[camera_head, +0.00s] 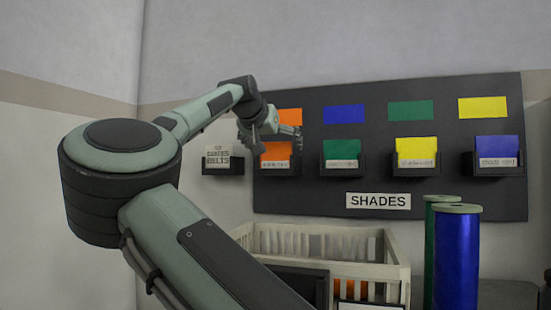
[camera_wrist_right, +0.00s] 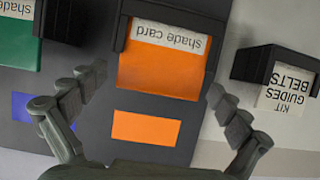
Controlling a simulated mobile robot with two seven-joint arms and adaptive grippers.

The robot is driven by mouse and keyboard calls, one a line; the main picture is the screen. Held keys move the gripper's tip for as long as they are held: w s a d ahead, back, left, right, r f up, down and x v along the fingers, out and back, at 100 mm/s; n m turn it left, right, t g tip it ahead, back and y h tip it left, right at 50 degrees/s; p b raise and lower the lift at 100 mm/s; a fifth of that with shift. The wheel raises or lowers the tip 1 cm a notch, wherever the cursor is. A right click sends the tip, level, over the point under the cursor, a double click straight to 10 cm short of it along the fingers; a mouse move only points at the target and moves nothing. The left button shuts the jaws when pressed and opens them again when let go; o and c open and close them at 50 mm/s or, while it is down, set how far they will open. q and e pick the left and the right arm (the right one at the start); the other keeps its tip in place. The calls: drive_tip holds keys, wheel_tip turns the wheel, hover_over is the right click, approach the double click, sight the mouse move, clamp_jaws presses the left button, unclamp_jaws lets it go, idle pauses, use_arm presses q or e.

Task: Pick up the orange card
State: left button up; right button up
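The orange card (camera_head: 275,151) stands in a black holder on the dark shades board. I cannot tell the exact gap to the card. My left gripper is not in view.
A flat orange swatch (camera_wrist_right: 147,128) is on the board above the card. Green (camera_head: 342,148), yellow (camera_head: 416,148) and blue (camera_head: 497,146) cards stand in holders to the right. A "kit guides belts" holder (camera_head: 223,167) is left. A cream crate (camera_head: 395,250) and spools (camera_head: 457,260) stand below.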

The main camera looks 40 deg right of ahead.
drive_tip(key=c, duration=1)
drive_tip(key=shift+r, duration=0.1)
drive_tip(key=shift+r, duration=0.25)
wheel_tip(320, 180, up, 10)
drive_tip(key=shift+f+p, duration=0.25)
drive_tip(key=shift+p, duration=0.65)
use_arm(q)
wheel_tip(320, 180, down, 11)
drive_tip(key=p, duration=0.3)
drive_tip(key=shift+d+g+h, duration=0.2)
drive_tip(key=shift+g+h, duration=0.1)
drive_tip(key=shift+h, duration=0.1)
use_arm(e)
wheel_tip(320, 180, up, 8)
